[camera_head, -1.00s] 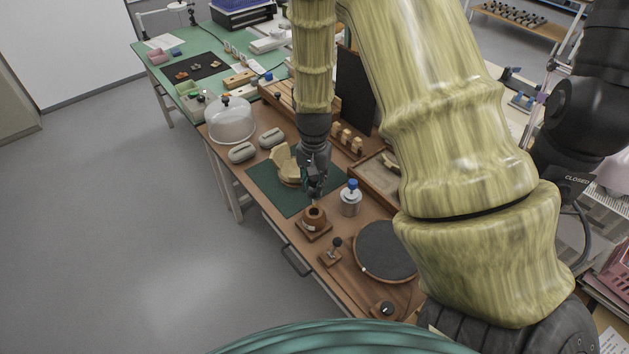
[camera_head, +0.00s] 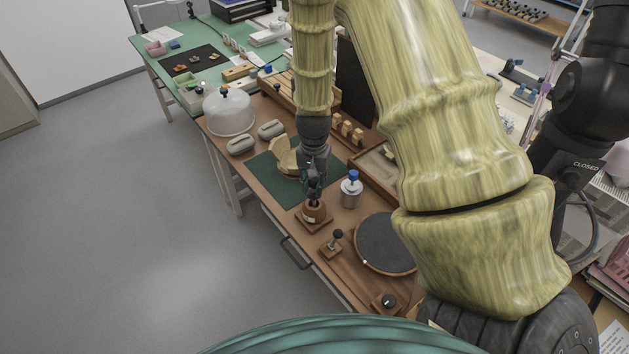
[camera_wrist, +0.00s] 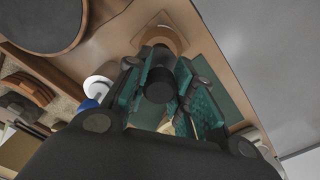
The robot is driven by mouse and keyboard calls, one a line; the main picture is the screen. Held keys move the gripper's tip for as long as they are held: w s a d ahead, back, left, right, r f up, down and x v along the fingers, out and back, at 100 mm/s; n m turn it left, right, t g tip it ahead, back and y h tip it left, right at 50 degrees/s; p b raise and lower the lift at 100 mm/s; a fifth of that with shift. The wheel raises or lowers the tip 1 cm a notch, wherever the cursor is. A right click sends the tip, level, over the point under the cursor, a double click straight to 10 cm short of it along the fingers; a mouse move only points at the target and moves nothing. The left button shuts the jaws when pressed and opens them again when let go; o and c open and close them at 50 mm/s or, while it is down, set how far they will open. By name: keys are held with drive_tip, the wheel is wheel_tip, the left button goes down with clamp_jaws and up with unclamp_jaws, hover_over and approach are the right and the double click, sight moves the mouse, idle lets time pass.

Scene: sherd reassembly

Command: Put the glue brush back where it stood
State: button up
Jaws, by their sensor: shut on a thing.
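The brown glue pot (camera_head: 315,214) stands on a square wooden base near the front edge of the brown workbench. My gripper (camera_head: 314,194) points down right above the pot's mouth. In the wrist view, my gripper (camera_wrist: 168,92) has its green-padded fingers on both sides of a dark, round-ended handle, which I take to be the glue brush (camera_wrist: 160,84). The brush runs toward the pot, which shows as a tan rim (camera_wrist: 158,34) behind it. The bristles are hidden, and I cannot tell how deep they sit in the pot.
A blue-capped bottle (camera_head: 350,190) stands close to the right of the pot. A dark round turntable (camera_head: 386,243) and a small knobbed stand (camera_head: 332,245) are nearer. A cream pottery piece (camera_head: 284,156) lies on the green mat (camera_head: 262,169) behind.

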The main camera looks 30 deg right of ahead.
sight(314, 192)
drive_tip(key=shift+f+b, duration=0.75)
drive_tip(key=shift+f, duration=1.2)
drive_tip(key=shift+f, duration=0.25)
idle(0.5)
drive_tip(key=o, duration=0.9)
drive_tip(key=shift+c, duration=0.2)
wheel_tip(314, 192, up, 12)
idle(0.3)
